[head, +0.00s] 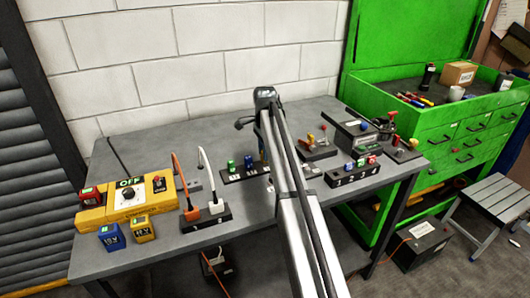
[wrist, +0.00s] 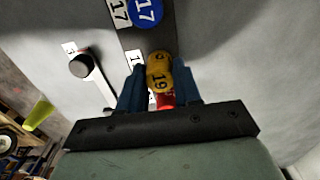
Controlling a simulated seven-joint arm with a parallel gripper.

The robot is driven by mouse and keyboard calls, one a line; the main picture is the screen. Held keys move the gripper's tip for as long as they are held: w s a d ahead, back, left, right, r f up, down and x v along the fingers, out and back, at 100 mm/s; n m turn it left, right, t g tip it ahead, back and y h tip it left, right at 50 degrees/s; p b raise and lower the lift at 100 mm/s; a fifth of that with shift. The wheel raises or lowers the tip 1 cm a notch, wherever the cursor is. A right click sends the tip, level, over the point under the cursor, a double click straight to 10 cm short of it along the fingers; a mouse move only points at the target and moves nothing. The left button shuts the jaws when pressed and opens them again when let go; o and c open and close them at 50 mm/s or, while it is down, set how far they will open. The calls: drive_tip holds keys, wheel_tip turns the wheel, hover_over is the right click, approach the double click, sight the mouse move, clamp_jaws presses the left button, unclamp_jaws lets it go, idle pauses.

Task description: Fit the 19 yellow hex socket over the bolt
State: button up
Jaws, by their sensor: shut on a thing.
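In the wrist view the yellow socket marked 19 (wrist: 159,79) is between the two blue fingers of my gripper (wrist: 158,90), which is shut on it. A red piece (wrist: 167,100) shows just below the socket, partly hidden by it. A dark rack (wrist: 152,40) with a blue round piece marked 17 (wrist: 147,12) is right beyond the socket. I cannot tell whether the socket is clear of the rack. In the head view my gripper (head: 263,158) is mostly hidden by my arm, near the rack (head: 232,178) with green and blue pieces. I cannot make out the bolt for certain.
A yellow box marked OFF (head: 128,199) and a black block with orange and white plugs (head: 206,217) stand at left. Another numbered rack (head: 352,178) and small devices (head: 357,128) stand at right. The grey table's (head: 150,150) back left is mostly clear.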

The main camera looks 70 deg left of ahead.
drive_tip(key=shift+r, duration=0.25)
drive_tip(key=shift+r, duration=2)
drive_tip(key=w+d+r+n, duration=0.3)
drive_tip(key=w+d+n, duration=0.1)
drive_tip(key=w+d, duration=0.6)
drive_tip(key=shift+w, duration=0.85)
drive_tip(key=shift+f, duration=0.1)
drive_tip(key=shift+f, duration=2.75)
